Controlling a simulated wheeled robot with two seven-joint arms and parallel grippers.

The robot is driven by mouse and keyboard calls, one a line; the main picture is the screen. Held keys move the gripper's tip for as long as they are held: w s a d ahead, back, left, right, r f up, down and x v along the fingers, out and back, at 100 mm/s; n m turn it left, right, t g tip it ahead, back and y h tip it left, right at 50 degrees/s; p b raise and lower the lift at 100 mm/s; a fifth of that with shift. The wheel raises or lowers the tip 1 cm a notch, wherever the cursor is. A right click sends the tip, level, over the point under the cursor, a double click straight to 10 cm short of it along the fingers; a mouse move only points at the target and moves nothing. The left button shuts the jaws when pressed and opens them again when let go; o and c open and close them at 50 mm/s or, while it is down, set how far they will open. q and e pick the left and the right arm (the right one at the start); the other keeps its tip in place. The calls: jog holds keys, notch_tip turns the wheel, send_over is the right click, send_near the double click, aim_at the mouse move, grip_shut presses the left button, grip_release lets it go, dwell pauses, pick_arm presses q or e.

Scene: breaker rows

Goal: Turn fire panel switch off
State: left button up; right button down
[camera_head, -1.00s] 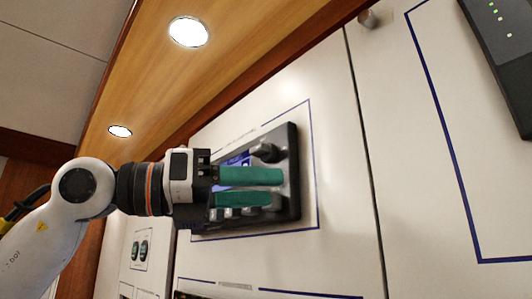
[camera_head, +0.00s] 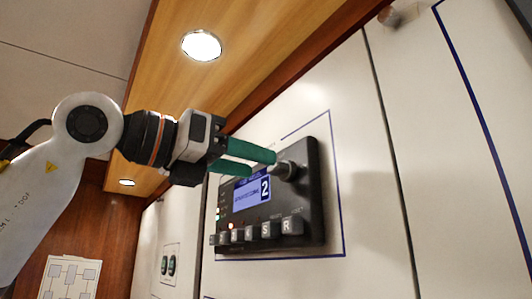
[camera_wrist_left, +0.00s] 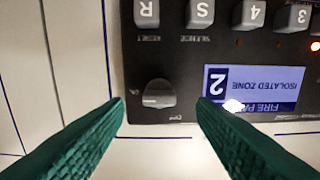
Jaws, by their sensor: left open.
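The fire panel (camera_head: 318,215) is a dark box on the white wall, with a lit blue screen (camera_head: 252,196) showing a 2 and a row of grey buttons. Its dark rotary switch (camera_head: 287,170) sits at the panel's upper right. In the left wrist view the panel is upside down, and the switch (camera_wrist_left: 158,95) shows between the two fingertips. My left gripper (camera_head: 262,164) is open, with green fingers pointing at the switch. Whether the fingers touch it I cannot tell. My right gripper is not in view.
The grey buttons (camera_head: 266,229) run along the panel's lower part. A wooden soffit with round lamps (camera_head: 201,46) is above. A round metal knob (camera_head: 389,16) is at the top right. The white wall right of the panel is clear.

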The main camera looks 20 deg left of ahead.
aim_at(272, 168)
pick_arm(q)
jog(key=p+x, duration=0.1)
jog(key=x, duration=0.2)
jog(key=shift+w+d, duration=0.15)
jog(key=c, duration=1)
jog(key=shift+o, duration=0.2)
jog(key=shift+f+n+b, duration=0.25)
jog(key=shift+n+b, duration=1.15)
jog(key=shift+b, duration=0.1)
jog(key=n+b, duration=0.3)
jog(key=n, duration=0.1)
jog(key=shift+r, duration=0.1)
jog(key=n+b, duration=0.3)
jog(key=n, duration=0.2)
jog(key=shift+n, duration=0.4)
jog(key=n+b, duration=0.1)
jog(key=n, duration=0.4)
jog(key=shift+r+b, duration=0.1)
jog(key=shift+b, duration=0.3)
jog(key=shift+n, duration=0.3)
